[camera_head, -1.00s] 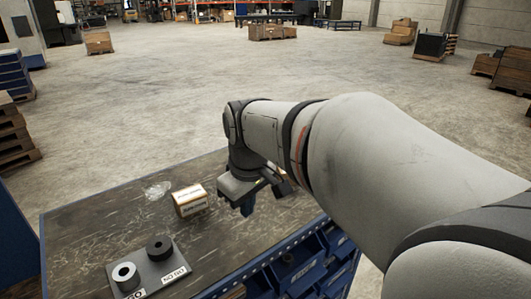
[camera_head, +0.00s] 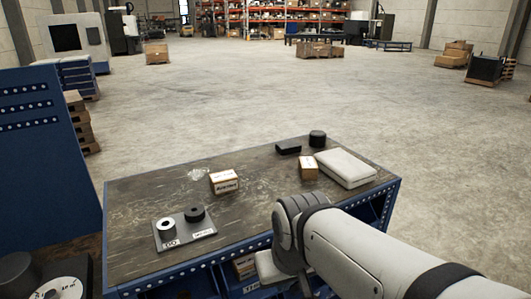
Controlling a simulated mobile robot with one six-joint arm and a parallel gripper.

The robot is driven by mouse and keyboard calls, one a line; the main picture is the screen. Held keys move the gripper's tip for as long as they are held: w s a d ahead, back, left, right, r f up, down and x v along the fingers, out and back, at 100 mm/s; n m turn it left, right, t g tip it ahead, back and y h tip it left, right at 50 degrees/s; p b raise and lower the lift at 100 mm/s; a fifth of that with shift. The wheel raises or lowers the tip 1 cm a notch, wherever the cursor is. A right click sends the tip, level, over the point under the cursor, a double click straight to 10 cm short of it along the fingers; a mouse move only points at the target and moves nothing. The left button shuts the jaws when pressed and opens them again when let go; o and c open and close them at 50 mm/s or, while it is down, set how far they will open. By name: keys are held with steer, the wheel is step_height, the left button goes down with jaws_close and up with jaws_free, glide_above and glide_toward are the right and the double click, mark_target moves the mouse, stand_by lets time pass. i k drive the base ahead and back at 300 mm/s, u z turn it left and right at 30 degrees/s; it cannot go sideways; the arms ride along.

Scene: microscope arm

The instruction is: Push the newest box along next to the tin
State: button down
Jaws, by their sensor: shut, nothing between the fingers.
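Two small cardboard boxes stand on the dark bench top. One box (camera_head: 224,182) is left of the middle, with a white label whose print I cannot read. The other box (camera_head: 308,168) stands further right, against or very near a pale case. I cannot tell which is newer. A short black cylinder (camera_head: 317,138), which looks like the tin, stands at the back right edge, apart from both boxes. My arm comes in from the lower right and bends down at the bench's front edge. My gripper does not show.
A black block (camera_head: 288,148) lies left of the cylinder. The pale case (camera_head: 345,168) fills the right end. A grey plate (camera_head: 184,230) with two ring-shaped parts is front left. Crumpled clear wrap (camera_head: 198,174) lies behind the left box. The bench between the boxes is mostly clear.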

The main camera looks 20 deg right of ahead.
mark_target(308, 168)
steer(key=u, duration=1.3)
steer(key=k, duration=0.65)
steer(key=z, duration=1.25)
steer(key=i, duration=1)
steer(key=z, duration=0.05)
